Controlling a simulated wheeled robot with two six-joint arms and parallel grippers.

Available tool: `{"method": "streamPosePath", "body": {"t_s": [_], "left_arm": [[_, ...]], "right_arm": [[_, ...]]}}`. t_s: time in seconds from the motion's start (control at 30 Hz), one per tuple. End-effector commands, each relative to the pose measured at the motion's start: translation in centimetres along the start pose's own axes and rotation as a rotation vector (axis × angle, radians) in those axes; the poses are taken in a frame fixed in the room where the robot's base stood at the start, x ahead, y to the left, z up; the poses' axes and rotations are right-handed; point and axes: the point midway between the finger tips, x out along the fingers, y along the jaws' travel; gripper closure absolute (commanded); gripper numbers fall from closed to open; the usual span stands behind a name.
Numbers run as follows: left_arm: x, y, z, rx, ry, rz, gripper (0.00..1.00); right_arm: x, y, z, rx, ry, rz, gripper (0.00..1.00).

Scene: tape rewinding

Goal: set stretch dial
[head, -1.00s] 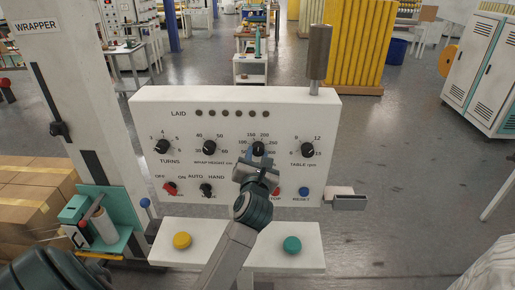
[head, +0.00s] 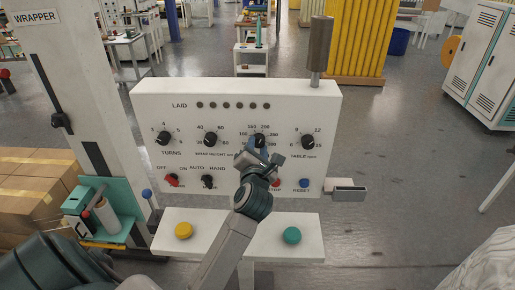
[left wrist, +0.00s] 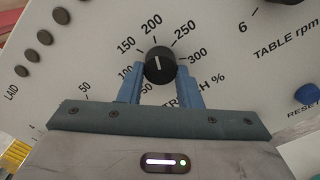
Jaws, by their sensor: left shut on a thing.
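The stretch dial (head: 259,140) is the black round knob on the white control panel, third in the row of dials. In the left wrist view the dial (left wrist: 160,65) shows a white pointer line aimed close to the 200 mark. My left gripper (head: 257,146) is at the panel front, with its blue fingers on both sides of the dial. In the left wrist view the fingers (left wrist: 160,85) are closed on it, and the gripper body looks tilted against the panel lettering. Part of the stretch label is hidden behind the fingers. My right gripper is not in view.
Other dials sit close by: turns (head: 163,139), wrap height (head: 211,139) and table rpm (head: 308,142). Below are the off/on switch (head: 172,180), auto/hand switch (head: 207,181) and reset button (head: 304,183). A shelf carries yellow (head: 183,231) and green (head: 292,235) buttons.

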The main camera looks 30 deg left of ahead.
Motion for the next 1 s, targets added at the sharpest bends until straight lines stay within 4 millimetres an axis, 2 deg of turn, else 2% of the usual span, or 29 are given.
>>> {"method": "streamPosePath", "body": {"t_s": [0.1, 0.13, 0.2, 0.23, 0.57, 0.67, 1.0], "left_arm": [[0.0, 0.0, 0.0, 0.000, 0.000, 0.000, 0.92], [0.0, 0.0, 0.0, 0.000, 0.000, 0.000, 0.63], [0.0, 0.0, 0.0, -0.001, 0.000, 0.000, 0.49], [0.0, 0.0, 0.0, -0.001, 0.000, 0.000, 0.47], [-0.3, -0.1, -0.1, -0.003, 0.000, -0.001, 0.47], [-1.4, -0.3, -0.2, -0.004, 0.001, -0.002, 0.47], [-7.6, -0.3, -0.3, -0.008, 0.002, -0.002, 0.47]], "right_arm": [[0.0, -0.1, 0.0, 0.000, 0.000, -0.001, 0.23], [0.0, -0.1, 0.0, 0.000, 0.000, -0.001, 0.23], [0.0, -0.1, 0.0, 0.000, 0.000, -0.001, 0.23], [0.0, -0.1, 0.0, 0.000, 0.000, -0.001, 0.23], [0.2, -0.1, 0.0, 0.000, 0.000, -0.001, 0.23], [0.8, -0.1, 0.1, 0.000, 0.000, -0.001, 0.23], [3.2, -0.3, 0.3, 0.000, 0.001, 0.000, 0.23]]}}
